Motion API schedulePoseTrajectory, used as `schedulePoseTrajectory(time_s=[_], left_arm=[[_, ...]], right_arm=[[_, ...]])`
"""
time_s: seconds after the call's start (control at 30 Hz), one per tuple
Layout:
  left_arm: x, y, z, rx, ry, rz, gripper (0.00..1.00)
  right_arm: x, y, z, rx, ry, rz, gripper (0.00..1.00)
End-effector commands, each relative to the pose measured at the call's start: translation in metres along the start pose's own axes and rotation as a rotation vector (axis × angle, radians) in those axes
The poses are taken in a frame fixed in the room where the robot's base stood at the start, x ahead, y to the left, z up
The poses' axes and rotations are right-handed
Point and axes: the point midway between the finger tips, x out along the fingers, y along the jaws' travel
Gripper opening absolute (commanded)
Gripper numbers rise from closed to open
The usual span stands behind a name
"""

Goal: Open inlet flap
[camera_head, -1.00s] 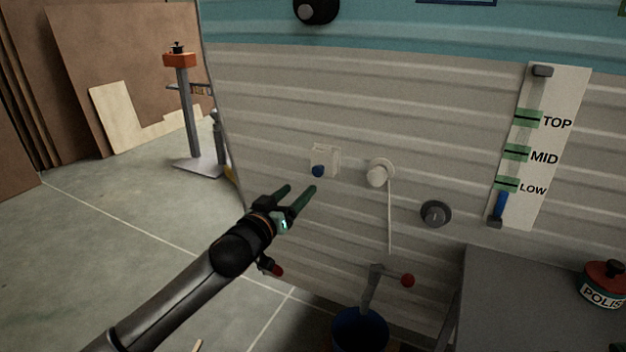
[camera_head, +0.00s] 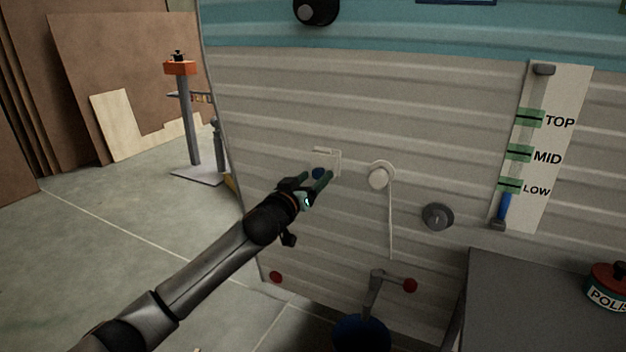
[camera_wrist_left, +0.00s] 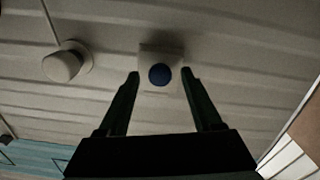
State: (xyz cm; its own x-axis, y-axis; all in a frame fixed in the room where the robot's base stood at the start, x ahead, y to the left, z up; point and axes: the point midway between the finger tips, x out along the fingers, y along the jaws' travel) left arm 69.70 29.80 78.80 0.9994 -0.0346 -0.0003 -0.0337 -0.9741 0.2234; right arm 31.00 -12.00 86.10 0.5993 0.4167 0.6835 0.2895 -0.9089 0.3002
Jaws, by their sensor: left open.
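The inlet flap (camera_head: 335,160) is a small pale square box on the camper's ribbed side, with a round blue knob (camera_head: 318,173) on its front. In the left wrist view the flap (camera_wrist_left: 161,52) shows its blue knob (camera_wrist_left: 159,74) between my two fingertips, a little ahead of them. My left gripper (camera_head: 318,178) is open and empty, close in front of the flap, and its fingers partly hide the flap in the head view. Whether a finger touches the knob I cannot tell. My right gripper is not in view.
A white round fitting (camera_head: 381,175) with a hanging cord is right of the flap. A grey round lock (camera_head: 437,216) sits lower right. Below are a red-knobbed crank (camera_head: 376,287) and a blue bucket (camera_head: 361,335). A grey table (camera_head: 530,295) stands at right.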

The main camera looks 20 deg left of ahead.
Motion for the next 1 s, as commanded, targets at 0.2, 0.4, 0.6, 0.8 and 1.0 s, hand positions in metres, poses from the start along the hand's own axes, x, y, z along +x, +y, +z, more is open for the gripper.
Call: schedulePoseTrajectory(time_s=[0.2, 0.4, 0.6, 0.8, 1.0], left_arm=[[-0.0002, 0.0000, 0.0000, 0.000, 0.000, 0.000, 0.48], [-0.0003, -0.0001, 0.0000, 0.000, 0.000, 0.000, 0.26], [-0.0004, -0.0001, 0.0000, 0.000, 0.000, 0.000, 0.04], [-0.0004, -0.0001, 0.0000, 0.000, 0.000, 0.000, 0.00], [-0.0004, -0.0001, 0.0001, 0.001, 0.000, 0.000, 0.00]], right_arm=[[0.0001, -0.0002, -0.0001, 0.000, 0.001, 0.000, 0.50], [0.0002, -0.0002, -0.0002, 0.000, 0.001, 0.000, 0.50], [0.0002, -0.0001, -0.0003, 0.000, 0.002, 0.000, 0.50], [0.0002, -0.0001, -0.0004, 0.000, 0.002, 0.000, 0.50], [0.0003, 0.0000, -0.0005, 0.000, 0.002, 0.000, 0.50]])
